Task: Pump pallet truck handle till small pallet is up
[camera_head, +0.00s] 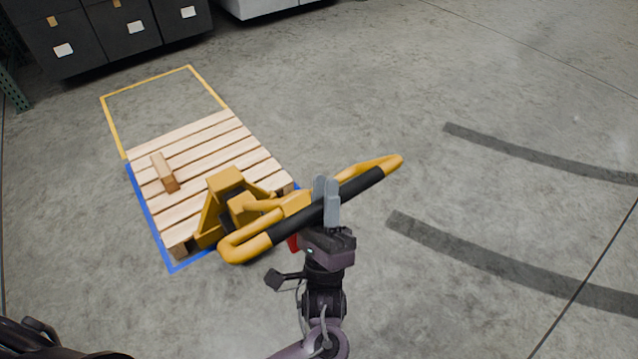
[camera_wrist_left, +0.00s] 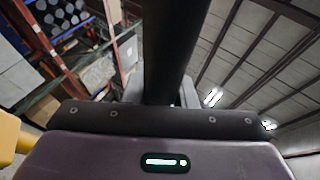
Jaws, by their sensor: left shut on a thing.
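The small wooden pallet (camera_head: 232,140) lies at the left, within a blue floor outline. Whether it touches the floor is hard to tell. The yellow pallet truck (camera_head: 226,182) stands at its near end. Its handle (camera_head: 381,164) is a yellow loop with a black grip bar, tilted low toward me and slanting up to the right. My left gripper (camera_head: 327,200) is shut on the black bar around its middle. In the left wrist view the black bar (camera_wrist_left: 172,45) runs up between the fingers. My right gripper is not seen. The truck's forks are hidden.
A wooden block (camera_head: 165,172) lies on the pallet. A yellow floor outline (camera_head: 147,80) adjoins the pallet's far end. Dark bins (camera_head: 130,37) stand at the back left. The concrete floor at the right is clear, with dark curved stripes (camera_head: 500,258).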

